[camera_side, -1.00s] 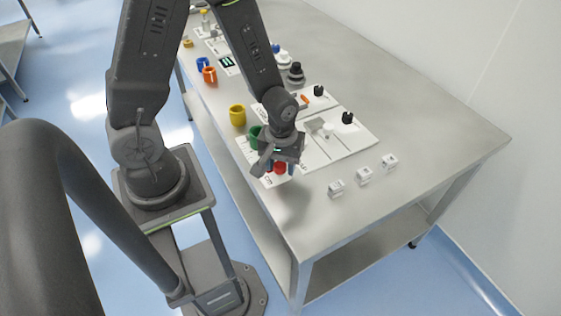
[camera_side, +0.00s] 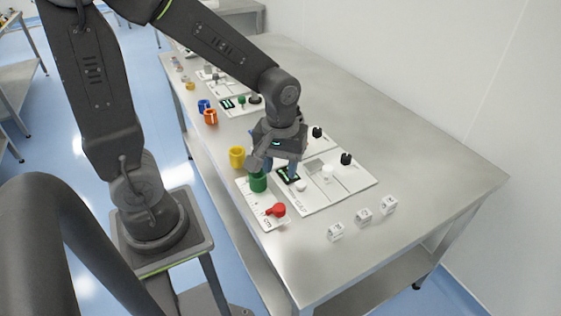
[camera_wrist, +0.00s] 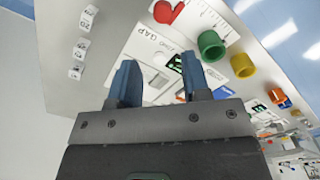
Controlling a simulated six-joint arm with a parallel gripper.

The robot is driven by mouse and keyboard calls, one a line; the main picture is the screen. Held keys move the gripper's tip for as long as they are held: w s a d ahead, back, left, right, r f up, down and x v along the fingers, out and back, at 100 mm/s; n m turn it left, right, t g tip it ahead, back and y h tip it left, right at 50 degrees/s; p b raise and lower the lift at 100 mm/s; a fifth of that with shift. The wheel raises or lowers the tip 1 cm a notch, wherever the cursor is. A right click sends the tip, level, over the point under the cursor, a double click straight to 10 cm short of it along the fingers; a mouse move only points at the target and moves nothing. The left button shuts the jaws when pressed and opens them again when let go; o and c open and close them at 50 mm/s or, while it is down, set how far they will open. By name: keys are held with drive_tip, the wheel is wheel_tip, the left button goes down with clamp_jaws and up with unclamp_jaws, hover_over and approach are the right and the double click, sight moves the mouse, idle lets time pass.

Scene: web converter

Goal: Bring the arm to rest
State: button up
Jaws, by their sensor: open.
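My gripper (camera_side: 280,163) hangs above the metal table (camera_side: 440,180), over the near end of the white panels. In the wrist view its two blue fingers (camera_wrist: 157,82) are apart with nothing held between them. A green cup (camera_side: 258,182) stands just left of and below my gripper in the side view; it also shows in the wrist view (camera_wrist: 211,45). A red part (camera_side: 277,210) lies on a white ruled plate (camera_side: 249,204) in front of the green cup. My gripper partly hides the panels beneath it.
White panels (camera_side: 352,178) with black knobs lie right of my gripper. Several small marked cubes (camera_side: 362,216) stand near the right front. Yellow (camera_side: 237,157), orange (camera_side: 210,116) and blue (camera_side: 204,105) cups line the left edge. The table's right side is clear.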

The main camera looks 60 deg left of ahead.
drive_tip(key=shift+r, duration=0.3)
drive_tip(key=s+d+r+m+t, duration=0.1)
drive_tip(key=s+r+m+t, duration=0.4)
drive_tip(key=r+m, duration=0.4)
wheel_tip(320, 180, up, 3)
drive_tip(key=shift+s+f+t, duration=0.1)
drive_tip(key=shift+s+t, duration=0.2)
drive_tip(key=shift+s, duration=0.55)
